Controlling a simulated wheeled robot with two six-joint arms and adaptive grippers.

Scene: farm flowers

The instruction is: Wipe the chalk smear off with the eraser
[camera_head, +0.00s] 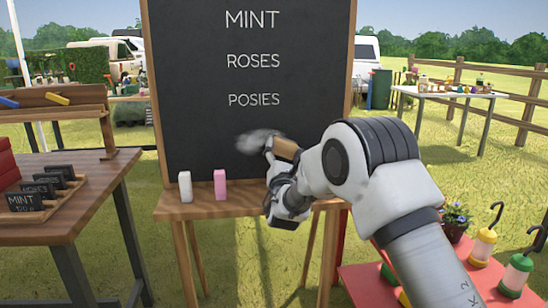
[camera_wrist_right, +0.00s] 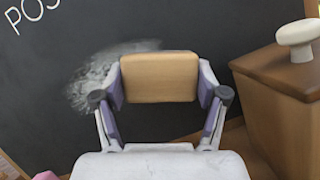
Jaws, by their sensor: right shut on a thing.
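The chalk smear (camera_head: 256,140) is a whitish cloud low on the blackboard (camera_head: 190,100), below the word POSIES. My right gripper (camera_head: 278,165) is shut on the eraser (camera_head: 286,148), a tan wooden block, at the smear's right edge. In the right wrist view the eraser (camera_wrist_right: 160,77) sits between both fingers, and the smear (camera_wrist_right: 100,75) shows to its left and above it. The eraser hides part of the smear. I cannot tell whether the eraser touches the board. My left gripper is not in view.
A white chalk (camera_head: 185,187) and a pink chalk (camera_head: 220,185) stand on the wooden ledge below the board. A table with small signs (camera_head: 75,215) is at left. A red stand with lanterns (camera_head: 515,272) is at right.

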